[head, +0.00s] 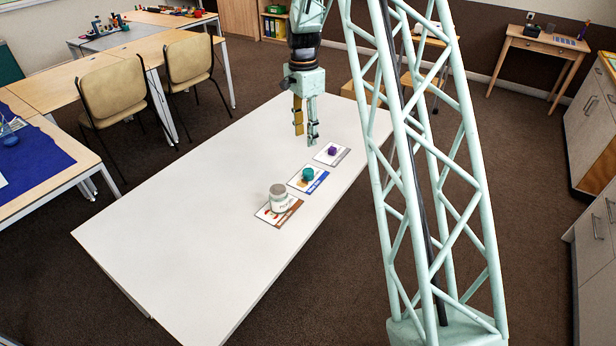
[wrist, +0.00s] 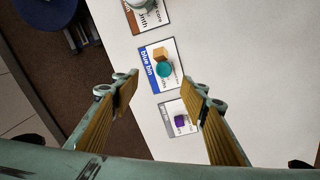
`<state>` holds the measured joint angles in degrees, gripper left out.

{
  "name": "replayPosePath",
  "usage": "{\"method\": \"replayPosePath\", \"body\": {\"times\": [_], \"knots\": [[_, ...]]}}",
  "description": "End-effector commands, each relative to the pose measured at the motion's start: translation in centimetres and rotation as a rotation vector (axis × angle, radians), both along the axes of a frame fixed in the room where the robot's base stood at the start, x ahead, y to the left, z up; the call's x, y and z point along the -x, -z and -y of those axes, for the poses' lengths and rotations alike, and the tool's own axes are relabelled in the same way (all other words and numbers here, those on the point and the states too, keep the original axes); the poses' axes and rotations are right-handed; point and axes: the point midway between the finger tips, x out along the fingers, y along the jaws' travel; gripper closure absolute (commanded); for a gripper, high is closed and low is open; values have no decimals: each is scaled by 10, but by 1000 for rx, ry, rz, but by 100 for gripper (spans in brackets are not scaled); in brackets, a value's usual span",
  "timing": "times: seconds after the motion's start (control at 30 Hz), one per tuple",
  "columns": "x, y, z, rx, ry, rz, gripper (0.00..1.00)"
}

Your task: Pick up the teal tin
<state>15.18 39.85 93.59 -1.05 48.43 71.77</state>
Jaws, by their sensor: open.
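The teal tin (head: 308,173) is a small round thing on the blue-edged card (head: 318,184) on the white table. It also shows in the wrist view (wrist: 165,70), touching or close beside a tan block (wrist: 161,54) on the card marked "blue bin" (wrist: 146,69). My gripper (head: 306,138) hangs above the table, pointing down, beyond the tin in the head view. Its fingers are apart and empty. In the wrist view my gripper (wrist: 163,90) has the tin between and just beyond its fingertips, and nothing touches it.
A purple block (head: 332,150) sits on a grey-edged card (head: 342,153). A white jar with a grey lid (head: 278,197) stands on a brown-edged card (head: 290,207). The rest of the white table (head: 190,225) is bare. Two tan chairs (head: 113,92) stand beyond its left side.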

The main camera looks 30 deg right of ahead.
Motion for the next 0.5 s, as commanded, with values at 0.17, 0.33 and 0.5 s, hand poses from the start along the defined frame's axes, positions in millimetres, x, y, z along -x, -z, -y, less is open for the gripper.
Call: {"method": "replayPosePath", "body": {"times": [0.17, 0.33, 0.5], "knots": [[-10, 31, 11, -1, 55, -14, 60], [-14, 45, 17, -2, 83, -20, 60], [-15, 48, 18, -1, 90, -21, 60]]}}
